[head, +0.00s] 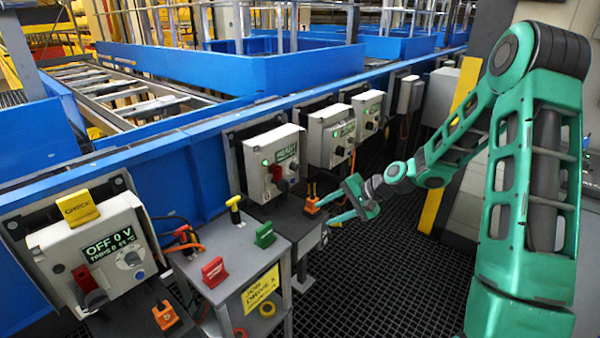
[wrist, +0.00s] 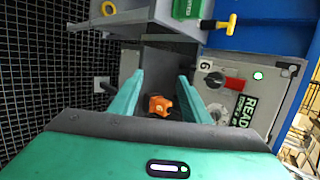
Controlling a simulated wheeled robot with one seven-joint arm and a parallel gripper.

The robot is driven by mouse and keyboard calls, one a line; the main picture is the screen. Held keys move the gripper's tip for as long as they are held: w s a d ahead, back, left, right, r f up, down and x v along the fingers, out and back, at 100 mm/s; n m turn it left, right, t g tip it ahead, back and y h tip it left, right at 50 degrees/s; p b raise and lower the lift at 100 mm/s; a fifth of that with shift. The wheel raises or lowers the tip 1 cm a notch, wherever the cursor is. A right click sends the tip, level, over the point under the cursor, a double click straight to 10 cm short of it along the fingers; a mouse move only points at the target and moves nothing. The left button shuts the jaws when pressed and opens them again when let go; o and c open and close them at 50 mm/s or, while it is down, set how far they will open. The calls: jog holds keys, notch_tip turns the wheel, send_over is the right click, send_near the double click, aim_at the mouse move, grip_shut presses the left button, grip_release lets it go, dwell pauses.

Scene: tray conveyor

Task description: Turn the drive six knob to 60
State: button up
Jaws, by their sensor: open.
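The drive six box shows in the wrist view (wrist: 255,75), marked 6, with a red switch handle (wrist: 234,84), a lit green lamp and a READY display (wrist: 243,110). A pale round dial (wrist: 215,112), apparently its knob, is partly hidden by my right finger; its setting cannot be read. In the head view, this appears to be the grey box (head: 262,150) left of my gripper. My gripper (head: 326,210) is open beside and below that box. In the wrist view, an orange piece (wrist: 158,105) shows between my gripper's fingers (wrist: 161,76), not visibly gripped.
A grey stand (head: 240,245) holds yellow, green (head: 265,235) and red (head: 214,272) pieces left of my gripper. More drive boxes (head: 330,132) line the blue rail beyond. Dark grating floor lies open below.

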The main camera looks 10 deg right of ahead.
jog(key=w+a+m+t+y, duration=0.2)
jog(key=w+m+t+y, duration=0.15)
jog(key=w, duration=0.35)
jog(key=m+t, duration=0.5)
jog(key=m, duration=0.2)
send_near(298, 168)
jog(key=shift+h, duration=0.25)
jog(key=x, duration=0.9)
jog(key=shift+w, duration=0.1)
jog(key=shift+c, duration=0.6)
jog(key=c, duration=0.9)
